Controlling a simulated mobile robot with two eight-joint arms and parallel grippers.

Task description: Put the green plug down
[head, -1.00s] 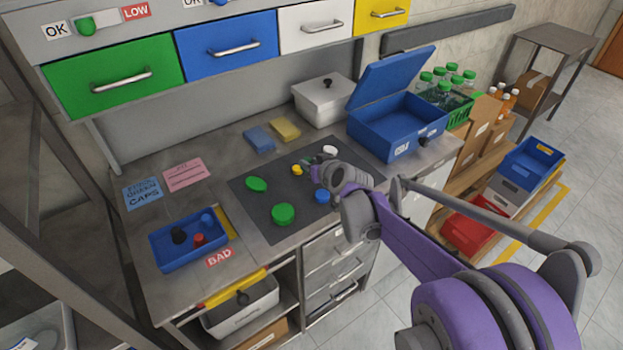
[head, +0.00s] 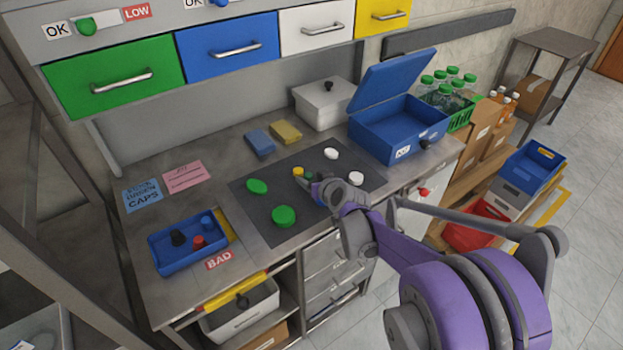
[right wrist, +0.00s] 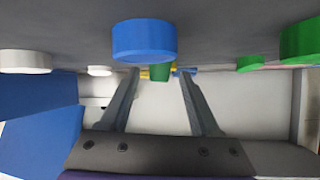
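The green plug (right wrist: 160,73) shows small in the right wrist view, partly behind the blue cap (right wrist: 144,41). It appears to stand on the dark mat (head: 262,225), in line with the gap between my right fingers. In the head view I cannot make it out clearly beside the gripper. My right gripper (right wrist: 159,82) is open, with a clear gap on both sides of the plug. In the head view my right gripper (head: 306,184) is low over the mat, near a yellow cap (head: 297,172), and covers much of the blue cap. My left gripper is not in view.
Green caps (head: 284,216) and white caps (head: 330,153) lie on the mat. A blue tray (head: 165,262) stands at the left, an open blue box (head: 385,145) at the back right. A white lidded box (head: 318,105) and two sponges (head: 285,132) are behind the mat.

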